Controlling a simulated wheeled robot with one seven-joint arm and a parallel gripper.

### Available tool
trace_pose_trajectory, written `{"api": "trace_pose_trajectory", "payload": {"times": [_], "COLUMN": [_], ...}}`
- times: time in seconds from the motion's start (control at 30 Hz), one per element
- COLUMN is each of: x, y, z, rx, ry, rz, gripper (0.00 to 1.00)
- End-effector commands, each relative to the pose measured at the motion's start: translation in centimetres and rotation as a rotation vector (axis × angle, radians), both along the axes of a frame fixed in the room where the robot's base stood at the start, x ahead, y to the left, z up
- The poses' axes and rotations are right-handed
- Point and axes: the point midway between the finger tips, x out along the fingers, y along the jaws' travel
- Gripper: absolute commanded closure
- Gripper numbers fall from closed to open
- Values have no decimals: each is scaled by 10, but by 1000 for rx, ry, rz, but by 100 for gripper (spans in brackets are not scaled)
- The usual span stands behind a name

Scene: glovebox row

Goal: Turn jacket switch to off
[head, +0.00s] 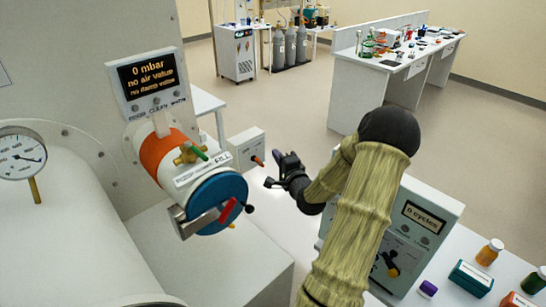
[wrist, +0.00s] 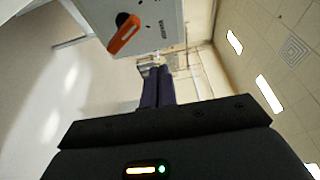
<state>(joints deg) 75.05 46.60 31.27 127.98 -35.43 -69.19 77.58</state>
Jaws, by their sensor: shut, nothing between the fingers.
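A small pale box (head: 243,146) stands beyond the blue-ended cylinder in the head view, with an orange lever switch (head: 257,161) on its face. I take this to be the jacket switch, but its label is too small to read. In the wrist view the box (wrist: 165,22) is at the top, and the orange lever (wrist: 124,34) sits slanted on a black round base. My gripper (head: 275,170) is shut and empty, just right of the lever in the head view. In the wrist view its dark fingers (wrist: 157,70) lie below and right of the lever, apart from it.
The cylinder's blue end (head: 217,190), with a red handle and metal bar, is close left of my gripper. A brass valve with a green handle (head: 192,154) sits above it. A cycle-counter box (head: 425,215) stands right, behind my arm; bottles are on that bench.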

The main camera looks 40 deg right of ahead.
Motion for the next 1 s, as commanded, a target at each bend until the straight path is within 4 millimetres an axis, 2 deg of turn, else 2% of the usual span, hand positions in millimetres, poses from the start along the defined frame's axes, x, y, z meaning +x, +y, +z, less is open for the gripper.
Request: {"api": "trace_pose_trajectory", "payload": {"times": [0.3,0.5,0.87,1.0], "x": [-52,-74,-77,-77], "y": [12,17,18,17], "z": [-12,-13,-13,-19], "rx": [-2,-4,-4,-45], "ry": [0,-2,-2,-5], "rz": [-4,-4,-4,-1], "gripper": [100,100,100,100]}}
